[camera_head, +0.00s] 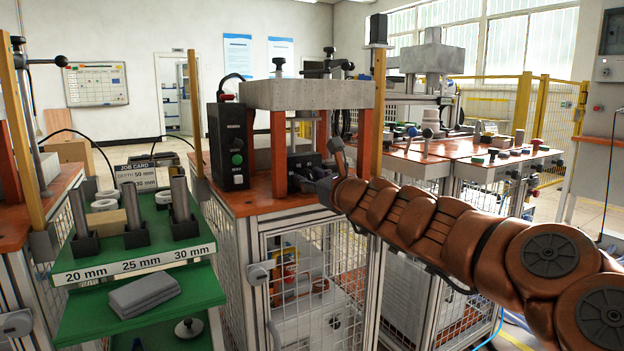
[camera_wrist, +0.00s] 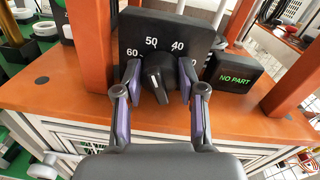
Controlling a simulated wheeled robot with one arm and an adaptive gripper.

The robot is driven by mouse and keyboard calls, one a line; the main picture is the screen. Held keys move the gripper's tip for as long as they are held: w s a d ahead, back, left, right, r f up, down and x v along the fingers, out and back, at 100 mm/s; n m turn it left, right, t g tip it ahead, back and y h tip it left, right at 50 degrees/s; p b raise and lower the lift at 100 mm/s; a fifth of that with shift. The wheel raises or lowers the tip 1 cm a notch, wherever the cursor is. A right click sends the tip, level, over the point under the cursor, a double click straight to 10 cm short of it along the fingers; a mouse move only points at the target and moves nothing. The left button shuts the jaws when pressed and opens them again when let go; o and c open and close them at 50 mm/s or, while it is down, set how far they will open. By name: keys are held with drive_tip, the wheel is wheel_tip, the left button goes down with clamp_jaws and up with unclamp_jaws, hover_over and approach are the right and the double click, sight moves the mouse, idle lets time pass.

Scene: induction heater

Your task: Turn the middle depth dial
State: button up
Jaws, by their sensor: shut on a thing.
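The depth dial is a black knob (camera_wrist: 158,78) on a dark panel (camera_wrist: 190,32) with white numbers, of which 60, 50 and 40 are readable. A white mark on the knob points up, slightly left, near 50. My gripper (camera_wrist: 160,88) has its two purple-padded fingers around the knob, one on each side, shut on it. In the head view my gripper (camera_head: 322,186) reaches the orange-topped station under the grey block (camera_head: 308,94); the knob itself is hidden there.
A small box (camera_wrist: 235,80) reading NO PART stands right of the dial. Orange posts (camera_wrist: 92,45) flank the panel. A black control box (camera_head: 230,146) stands left. A green rack (camera_head: 140,262) holds parts labelled 20, 25 and 30 mm. A job card (camera_head: 140,174) shows 50 mm.

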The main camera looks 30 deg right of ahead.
drive_tip(key=n, duration=0.4)
drive_tip(key=shift+a+p, duration=0.1)
drive_tip(key=shift+p, duration=0.2)
drive_tip(key=shift+n, duration=2.2)
drive_tip(key=o, duration=1.1)
drive_tip(key=shift+o, duration=0.2)
drive_tip(key=shift+s+f, duration=0.1)
